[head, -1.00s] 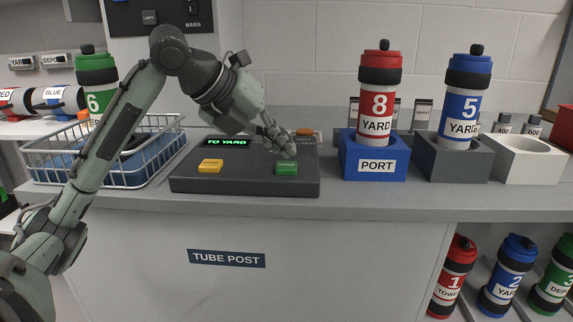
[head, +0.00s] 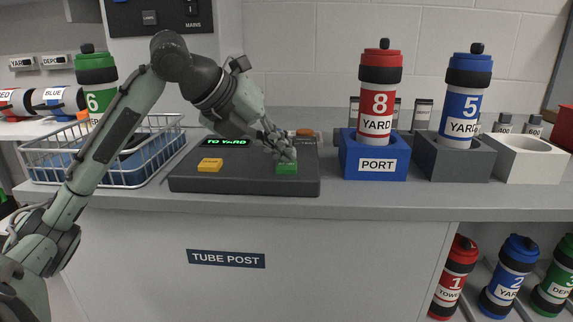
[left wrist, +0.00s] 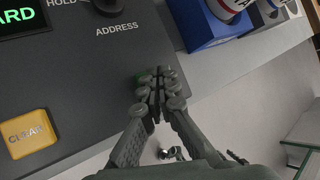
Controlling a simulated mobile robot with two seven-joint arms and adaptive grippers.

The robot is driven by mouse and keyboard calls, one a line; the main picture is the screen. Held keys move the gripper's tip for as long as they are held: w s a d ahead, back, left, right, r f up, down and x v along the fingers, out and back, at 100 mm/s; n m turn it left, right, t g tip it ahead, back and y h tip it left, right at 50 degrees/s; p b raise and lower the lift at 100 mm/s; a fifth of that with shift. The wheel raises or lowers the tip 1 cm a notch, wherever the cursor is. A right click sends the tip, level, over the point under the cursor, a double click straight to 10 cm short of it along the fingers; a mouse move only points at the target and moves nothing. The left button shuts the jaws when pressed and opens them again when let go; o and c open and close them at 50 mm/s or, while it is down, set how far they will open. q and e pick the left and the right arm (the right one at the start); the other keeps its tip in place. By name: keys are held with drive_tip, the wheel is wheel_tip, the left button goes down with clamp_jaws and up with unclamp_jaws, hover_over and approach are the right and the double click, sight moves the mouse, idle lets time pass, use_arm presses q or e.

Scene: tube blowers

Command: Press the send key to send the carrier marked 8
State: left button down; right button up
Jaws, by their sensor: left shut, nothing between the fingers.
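The red carrier marked 8 YARD (head: 378,102) stands upright in the blue PORT block (head: 374,160). The dark control panel (head: 240,187) has a lit green display (head: 226,142) reading TO YARD, a yellow CLEAR key (head: 210,165) and a green send key (head: 287,168). My left gripper (head: 286,156) is shut and empty, its fingertips at the top of the green key, covering its label. In the left wrist view the shut fingertips (left wrist: 158,84) hide nearly all of the green key; I cannot tell whether it is pressed down. My right gripper is not in view.
A blue carrier marked 5 (head: 465,102) stands in a grey block (head: 452,160), beside a white block (head: 527,162). A wire basket (head: 100,165) with a green carrier marked 6 is at left. Several carriers stand on the shelf below right.

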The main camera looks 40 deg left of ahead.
sight(282, 165)
use_arm(q)
drive_tip(key=shift+f, duration=0.35)
idle(0.5)
drive_tip(key=shift+r+p, duration=0.65)
drive_tip(key=shift+r, duration=0.35)
wheel_tip(282, 165, up, 5)
drive_tip(key=p, duration=0.5)
drive_tip(key=shift+f, duration=0.2)
